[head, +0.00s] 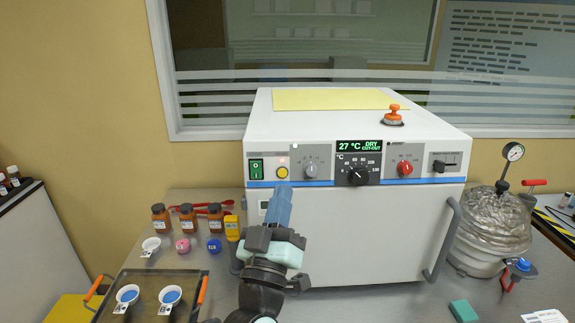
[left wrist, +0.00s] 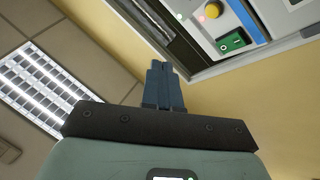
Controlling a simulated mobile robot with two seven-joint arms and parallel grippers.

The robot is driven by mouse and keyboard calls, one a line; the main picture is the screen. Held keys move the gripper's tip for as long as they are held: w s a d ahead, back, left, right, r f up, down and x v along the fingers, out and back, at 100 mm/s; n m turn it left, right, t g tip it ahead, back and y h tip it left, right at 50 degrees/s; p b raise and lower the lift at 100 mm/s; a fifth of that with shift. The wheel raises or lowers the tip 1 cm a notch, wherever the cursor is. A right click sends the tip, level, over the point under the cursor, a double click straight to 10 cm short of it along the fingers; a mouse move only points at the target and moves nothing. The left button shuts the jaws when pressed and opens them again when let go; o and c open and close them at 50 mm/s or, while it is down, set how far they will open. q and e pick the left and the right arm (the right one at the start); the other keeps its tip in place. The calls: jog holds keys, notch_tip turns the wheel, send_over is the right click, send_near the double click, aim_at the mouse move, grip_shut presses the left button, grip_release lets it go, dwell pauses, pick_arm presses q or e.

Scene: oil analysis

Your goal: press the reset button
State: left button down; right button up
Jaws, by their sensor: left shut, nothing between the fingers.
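The white oven-like machine (head: 350,235) stands on the bench, with a control panel across its front. The round yellow button (head: 282,173), which looks like the reset button, is near the panel's left end, right of the green rocker switch (head: 256,169). A small reddish light shows just above it. My left gripper (head: 284,189) is shut and empty, its blue fingers pointing up just below the yellow button in the picture; I see no contact. In the left wrist view the shut fingertips (left wrist: 160,66) are apart from the yellow button (left wrist: 208,11). My right gripper is not in view.
The display (head: 359,146) reads 27 °C and DRY CUT-OUT. Dials (head: 358,173) sit right of the button. Brown bottles (head: 188,217) and a tray (head: 142,310) with cups are at left. A wrapped flask (head: 490,232) with a gauge stands at right.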

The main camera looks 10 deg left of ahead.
aim_at(282, 173)
pick_arm(q)
jog(key=shift+s, duration=0.15)
jog(key=w+a+f+p, duration=0.1)
jog(key=w+a+f, duration=0.1)
jog(key=w, duration=0.6)
jog(key=shift+w+a+p, duration=0.2)
jog(key=shift+w+p, duration=0.05)
jog(key=shift+p, duration=0.05)
dwell(2.1)
jog(key=shift+w+a+b, duration=0.1)
jog(key=shift+w+b, duration=0.25)
